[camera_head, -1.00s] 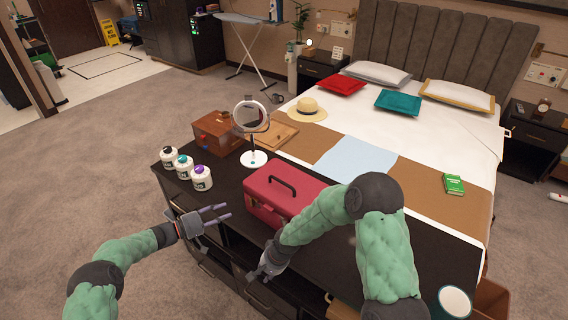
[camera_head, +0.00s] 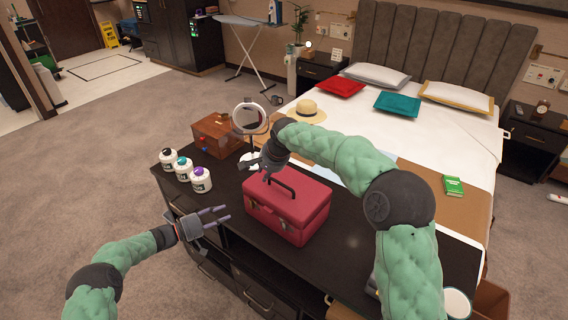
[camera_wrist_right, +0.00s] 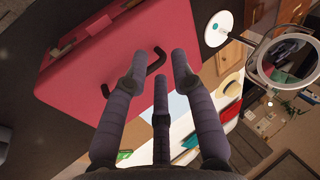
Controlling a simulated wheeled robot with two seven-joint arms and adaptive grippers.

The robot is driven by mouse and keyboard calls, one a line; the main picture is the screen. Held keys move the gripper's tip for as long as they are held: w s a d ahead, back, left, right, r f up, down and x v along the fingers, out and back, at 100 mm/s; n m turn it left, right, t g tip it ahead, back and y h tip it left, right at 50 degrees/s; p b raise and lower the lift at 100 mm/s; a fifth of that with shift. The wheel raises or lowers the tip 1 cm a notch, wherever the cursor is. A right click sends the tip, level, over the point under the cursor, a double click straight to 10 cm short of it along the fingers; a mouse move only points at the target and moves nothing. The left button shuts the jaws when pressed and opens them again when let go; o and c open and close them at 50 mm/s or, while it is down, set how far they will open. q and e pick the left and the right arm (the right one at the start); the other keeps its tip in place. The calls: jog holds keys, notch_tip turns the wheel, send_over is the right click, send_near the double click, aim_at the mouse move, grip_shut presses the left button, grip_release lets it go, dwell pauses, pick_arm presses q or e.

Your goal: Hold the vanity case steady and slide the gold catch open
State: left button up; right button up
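The vanity case is a red box (camera_head: 300,205) with a black handle (camera_head: 281,188) on its lid, standing upright on the dark cabinet. Two small catches show on its front (camera_head: 252,201), (camera_head: 284,226); their colour is hard to tell. My right gripper (camera_head: 254,168) is open and empty above the case's far left edge. In the right wrist view its spread fingers (camera_wrist_right: 160,66) point at the red case (camera_wrist_right: 115,60), with the black handle (camera_wrist_right: 155,66) partly hidden between them. My left gripper (camera_head: 225,214) is open and empty, left of the case and apart from it.
A round mirror (camera_head: 250,117) stands just behind my right gripper. A wooden box (camera_head: 213,138) and several white jars (camera_head: 201,181) stand to the left.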

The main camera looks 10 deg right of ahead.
aim_at(281, 184)
jog(key=d+m+g, duration=0.1)
jog(key=d+m, duration=0.1)
jog(key=m, duration=0.4)
jog(key=d+r+m+g, duration=0.1)
jog(key=m, duration=0.6)
jog(key=d+r+m+g+h, duration=0.1)
jog(key=d+m, duration=0.1)
jog(key=m, duration=0.4)
jog(key=shift+d+m+g, duration=0.35)
jog(key=shift+m+g, duration=0.05)
jog(key=f, duration=0.7)
jog(key=w+a+f, duration=0.1)
jog(key=f, duration=0.2)
jog(key=shift+w+f, duration=0.1)
jog(key=shift+f, duration=0.05)
